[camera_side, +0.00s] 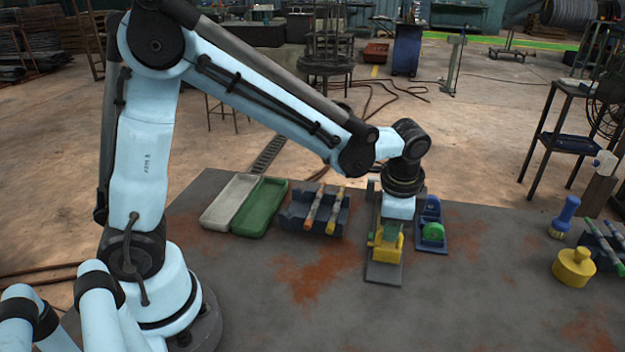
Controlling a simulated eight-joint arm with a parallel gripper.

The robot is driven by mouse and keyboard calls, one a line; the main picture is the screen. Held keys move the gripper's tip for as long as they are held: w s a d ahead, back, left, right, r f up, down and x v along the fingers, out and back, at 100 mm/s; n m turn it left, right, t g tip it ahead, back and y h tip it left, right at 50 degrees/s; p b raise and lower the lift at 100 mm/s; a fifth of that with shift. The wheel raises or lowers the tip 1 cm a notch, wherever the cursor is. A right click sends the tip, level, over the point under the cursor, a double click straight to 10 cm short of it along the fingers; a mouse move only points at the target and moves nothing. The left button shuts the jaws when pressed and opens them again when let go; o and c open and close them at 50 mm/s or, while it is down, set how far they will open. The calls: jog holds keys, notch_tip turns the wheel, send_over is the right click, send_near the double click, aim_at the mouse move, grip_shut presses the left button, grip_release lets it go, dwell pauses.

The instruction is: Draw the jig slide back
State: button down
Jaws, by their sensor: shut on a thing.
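The jig (383,274) is a long grey base plate on the table, right of centre, with a yellow block (390,248) and some green on it; I take the yellow block to be its slide. My gripper (388,232) points straight down over the jig, shut on the yellow and green part. The fingertips are small and partly hidden, so the exact contact does not show. The far part of the jig is hidden behind my wrist.
Right beside the jig stands a blue fixture with a green drum (432,232). Left are a dark rack (296,219) holding two rods, a green tray (246,231) and a white tray (205,221). Right are a yellow pot (573,268) and a blue-handled brush (565,212). The near table is clear.

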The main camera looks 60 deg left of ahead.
jog(key=shift+s+d, duration=0.4)
jog(key=shift+d, duration=0.05)
jog(key=c, duration=1.2)
grip_release()
jog(key=shift+o, duration=0.2)
notch_tip(320, 180, up, 12)
jog(key=s+d, duration=0.1)
jog(key=shift+s+d, duration=0.3)
jog(key=shift+s, duration=0.05)
jog(key=s+a+f+n+t+h, duration=0.1)
jog(key=s+a+f+n+t, duration=0.4)
jog(key=s+a+n, duration=0.3)
jog(key=shift+s+a+n+t+h, duration=0.15)
jog(key=shift+s+n+t+h, duration=0.15)
jog(key=shift+s+n, duration=0.1)
